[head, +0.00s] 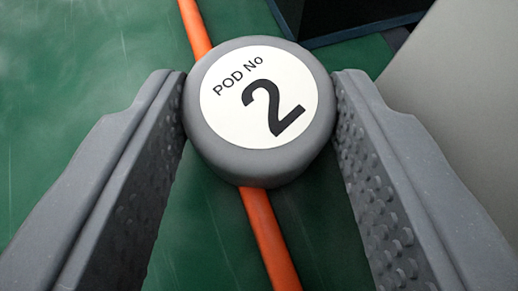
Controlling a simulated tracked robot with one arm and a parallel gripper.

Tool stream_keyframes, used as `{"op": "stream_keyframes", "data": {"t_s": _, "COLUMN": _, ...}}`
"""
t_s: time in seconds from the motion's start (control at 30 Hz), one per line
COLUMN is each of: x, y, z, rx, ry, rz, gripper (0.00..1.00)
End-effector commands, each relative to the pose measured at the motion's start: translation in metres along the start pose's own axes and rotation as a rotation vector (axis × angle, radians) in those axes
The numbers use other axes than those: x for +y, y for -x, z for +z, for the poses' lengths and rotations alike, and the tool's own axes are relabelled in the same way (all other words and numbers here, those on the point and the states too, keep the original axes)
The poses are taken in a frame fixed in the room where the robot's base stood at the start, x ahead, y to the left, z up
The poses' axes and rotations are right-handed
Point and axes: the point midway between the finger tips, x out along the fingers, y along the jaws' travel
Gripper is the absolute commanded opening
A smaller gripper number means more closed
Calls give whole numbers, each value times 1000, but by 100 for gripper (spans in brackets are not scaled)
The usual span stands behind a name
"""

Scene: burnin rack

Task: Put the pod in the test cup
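The pod (205,122) is a round grey piece with a white label on its end that reads "POD No 2". It sits between the tips of my gripper (260,110), and both grey, studded fingers touch its sides. My gripper is shut on the pod. The pod's underside is hidden, so I cannot tell whether it rests on anything. I cannot make out the test cup in this view.
The green floor (90,60) has an orange stripe (268,235) running under the pod. A dark box-like thing (345,15) stands at the top, and a smooth pale grey surface (465,90) fills the right side. The left is clear.

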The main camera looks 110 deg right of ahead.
Motion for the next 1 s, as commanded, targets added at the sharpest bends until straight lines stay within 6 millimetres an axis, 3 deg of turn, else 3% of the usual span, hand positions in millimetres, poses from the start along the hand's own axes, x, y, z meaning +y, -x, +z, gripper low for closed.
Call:
{"op": "stream_keyframes", "data": {"t_s": 0.83, "x": 2, "y": -11, "z": 17, "rx": 1, "ry": 10, "rz": 6, "gripper": 20}}
{"op": "stream_keyframes", "data": {"t_s": 0.87, "x": 3, "y": -11, "z": 18, "rx": 1, "ry": 11, "rz": 7, "gripper": 50}}
{"op": "stream_keyframes", "data": {"t_s": 1.0, "x": 4, "y": -13, "z": 20, "rx": 2, "ry": 16, "rz": 11, "gripper": 50}}
